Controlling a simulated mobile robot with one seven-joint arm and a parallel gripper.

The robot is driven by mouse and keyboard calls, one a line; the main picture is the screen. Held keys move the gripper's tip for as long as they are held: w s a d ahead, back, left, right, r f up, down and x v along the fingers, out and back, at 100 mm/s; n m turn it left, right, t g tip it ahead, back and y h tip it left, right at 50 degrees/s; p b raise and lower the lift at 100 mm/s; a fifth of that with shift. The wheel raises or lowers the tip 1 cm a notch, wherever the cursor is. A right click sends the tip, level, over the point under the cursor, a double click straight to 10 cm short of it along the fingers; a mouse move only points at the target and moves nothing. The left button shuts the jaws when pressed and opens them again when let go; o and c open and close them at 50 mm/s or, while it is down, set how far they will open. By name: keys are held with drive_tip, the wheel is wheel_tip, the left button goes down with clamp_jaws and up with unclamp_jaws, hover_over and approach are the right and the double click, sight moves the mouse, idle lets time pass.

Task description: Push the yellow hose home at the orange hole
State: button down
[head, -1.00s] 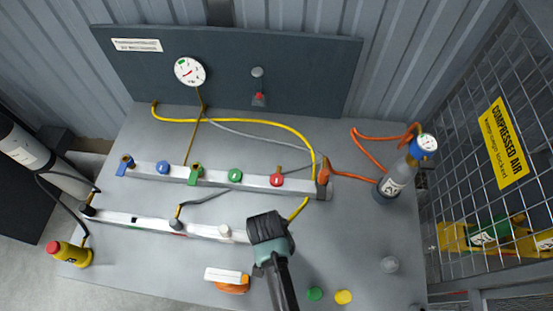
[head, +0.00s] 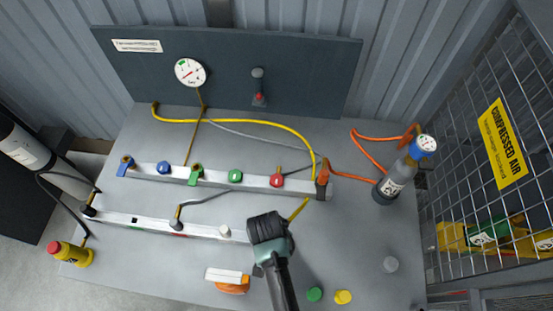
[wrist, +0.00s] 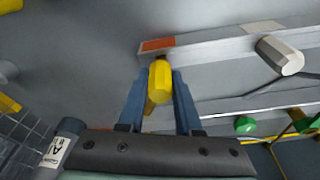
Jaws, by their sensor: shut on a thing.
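The yellow hose (head: 255,122) arcs across the bench from under the round gauge and comes down to my gripper (head: 268,228). In the wrist view, my gripper (wrist: 158,98) is shut on the hose's yellow end piece (wrist: 159,84), between its two blue fingers. An orange patch (wrist: 158,45) marks the end of the front rail (wrist: 203,40). The far tip of the yellow end piece is at the rail's side face, just below this patch. The hole itself is hidden by the end piece, and I cannot tell how deep the tip sits. In the head view my gripper covers this spot.
The rear rail (head: 225,178) with coloured knobs lies behind the front one. A grey cylinder (head: 398,180) with an orange hose stands at right, near a mesh cage (head: 505,180). Green (head: 314,294) and yellow (head: 343,297) caps and an orange-white block (head: 229,281) are near the front.

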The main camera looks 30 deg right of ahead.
drive_tip(key=shift+f+b, duration=0.6)
drive_tip(key=shift+f, duration=0.15)
idle(0.3)
drive_tip(key=c, duration=0.5)
unclamp_jaws()
drive_tip(key=shift+r, duration=0.1)
